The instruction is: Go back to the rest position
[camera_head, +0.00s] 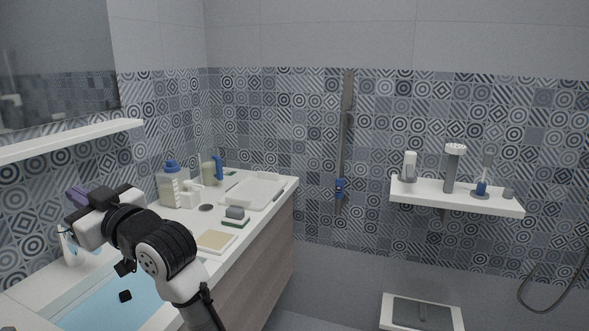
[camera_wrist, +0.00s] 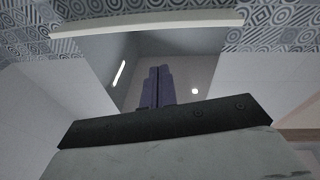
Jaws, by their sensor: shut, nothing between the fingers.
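My gripper (camera_head: 76,196) is at the left of the head view, raised over the left end of the counter (camera_head: 254,233), near the tiled wall and below the white wall shelf. Its purple fingers point up and to the left. In the wrist view the two purple fingers (camera_wrist: 157,87) stand side by side, closed together with nothing between them. The wrist view looks toward the mirror (camera_wrist: 185,62) and the white shelf edge. Part of the counter and a white bottle (camera_head: 70,246) are partly hidden behind my arm.
The counter holds a blue-capped bottle (camera_head: 172,184), a soap bottle (camera_head: 209,172), a white tray (camera_head: 282,182), a sponge (camera_head: 235,213) and a beige pad (camera_head: 216,240). A light blue basin (camera_head: 95,308) lies below my arm. A wall shelf (camera_head: 505,204) is at right. The wall shelf (camera_head: 75,140) overhangs my gripper.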

